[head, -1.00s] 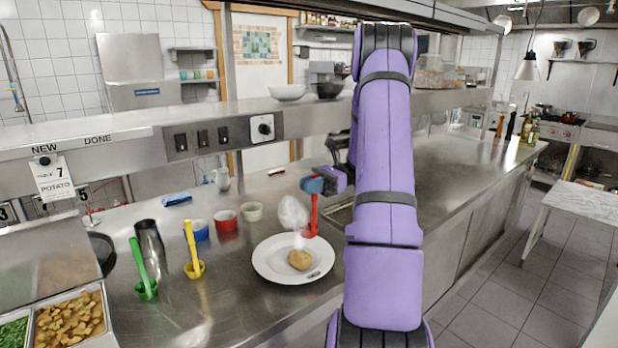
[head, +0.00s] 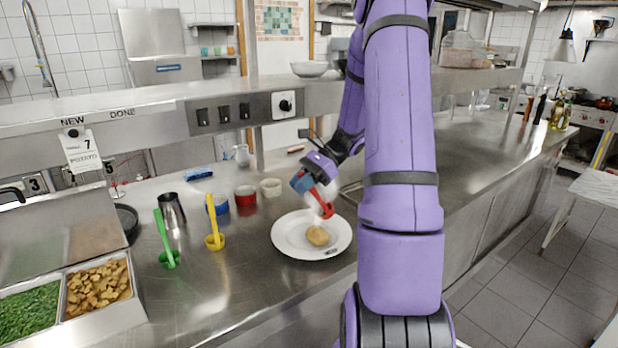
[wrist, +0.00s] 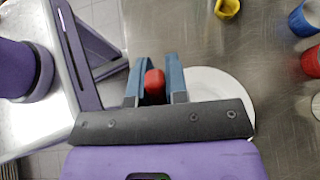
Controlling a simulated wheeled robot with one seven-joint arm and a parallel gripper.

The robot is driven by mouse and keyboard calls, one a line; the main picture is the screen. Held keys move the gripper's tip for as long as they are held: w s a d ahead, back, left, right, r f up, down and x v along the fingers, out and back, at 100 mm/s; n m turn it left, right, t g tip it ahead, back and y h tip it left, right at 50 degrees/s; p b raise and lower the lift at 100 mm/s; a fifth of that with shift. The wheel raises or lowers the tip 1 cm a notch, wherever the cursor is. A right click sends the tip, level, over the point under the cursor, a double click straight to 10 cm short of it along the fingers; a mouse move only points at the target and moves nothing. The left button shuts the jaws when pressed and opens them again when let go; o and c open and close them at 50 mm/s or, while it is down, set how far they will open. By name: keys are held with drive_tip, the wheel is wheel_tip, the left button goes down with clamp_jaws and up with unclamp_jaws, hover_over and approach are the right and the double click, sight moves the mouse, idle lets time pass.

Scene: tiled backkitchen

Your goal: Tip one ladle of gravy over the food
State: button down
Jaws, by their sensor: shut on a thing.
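My gripper (head: 303,182) is shut on the handle of a red ladle (head: 328,209), above the far side of a white plate (head: 291,242). The ladle is tilted, its lower end down to the right over the plate. A brown potato (head: 317,236) lies on the plate. A whitish haze beside the ladle hides part of it. I cannot tell what the ladle contains. In the wrist view, the red handle end (wrist: 155,84) sits between the blue fingers, with the plate (wrist: 215,85) below.
A green ladle (head: 168,258) and a yellow ladle (head: 214,240) stand left of the plate. Blue (head: 217,207), red (head: 245,196) and cream (head: 271,188) bowls stand behind. Food pans (head: 97,289) are at the left front. A shelf (head: 200,90) overhangs the counter.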

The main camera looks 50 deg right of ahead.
drive_tip(key=shift+w+a+f+g+h, duration=1.25)
drive_tip(key=shift+a+f+h, duration=2.5)
drive_tip(key=shift+f, duration=1.9)
drive_tip(key=s+d+r+t+y, duration=0.1)
drive_tip(key=d+r+y, duration=0.1)
drive_tip(key=d+r, duration=0.1)
drive_tip(key=s+d+r+y, duration=0.1)
drive_tip(key=d+r+y, duration=0.1)
drive_tip(key=r, duration=0.3)
drive_tip(key=d+r+t+y, duration=0.1)
drive_tip(key=d+r+y, duration=0.2)
drive_tip(key=r+y, duration=0.1)
drive_tip(key=shift+s+d+r+t, duration=0.35)
drive_tip(key=shift+s+r, duration=0.05)
drive_tip(key=shift+r, duration=0.15)
drive_tip(key=s+d+r+t+y, duration=0.1)
drive_tip(key=s+d+r+y, duration=0.1)
drive_tip(key=d+r+y, duration=0.3)
drive_tip(key=shift+s+d+r+t+y, duration=0.2)
drive_tip(key=shift+d+r+t+y, duration=0.2)
drive_tip(key=shift+d, duration=0.85)
